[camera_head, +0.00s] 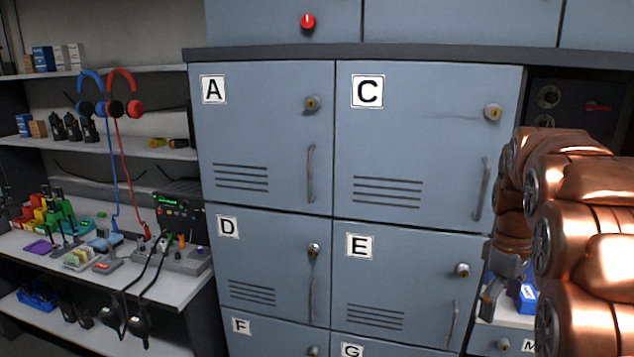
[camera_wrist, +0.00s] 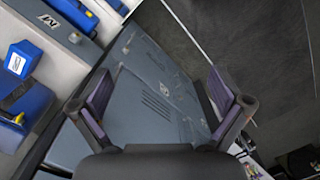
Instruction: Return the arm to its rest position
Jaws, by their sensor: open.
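My copper-coloured arm (camera_head: 575,230) reaches in from the right side of the head view, in front of the lockers. My gripper (camera_head: 497,283) hangs at the lower right of locker door E (camera_head: 395,285), partly hidden by the arm. In the wrist view my gripper (camera_wrist: 162,100) is open, with two purple-padded fingers spread apart and nothing between them. Behind the fingers is a grey-blue locker door (camera_wrist: 150,90), seen tilted.
Closed lockers A (camera_head: 265,150) and C (camera_head: 430,140) fill the middle. A blue box (camera_head: 523,294) stands on a shelf close to my gripper. Left shelves hold headphones (camera_head: 120,105), radios and coloured items. Dark floor (camera_wrist: 235,40) shows in the wrist view.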

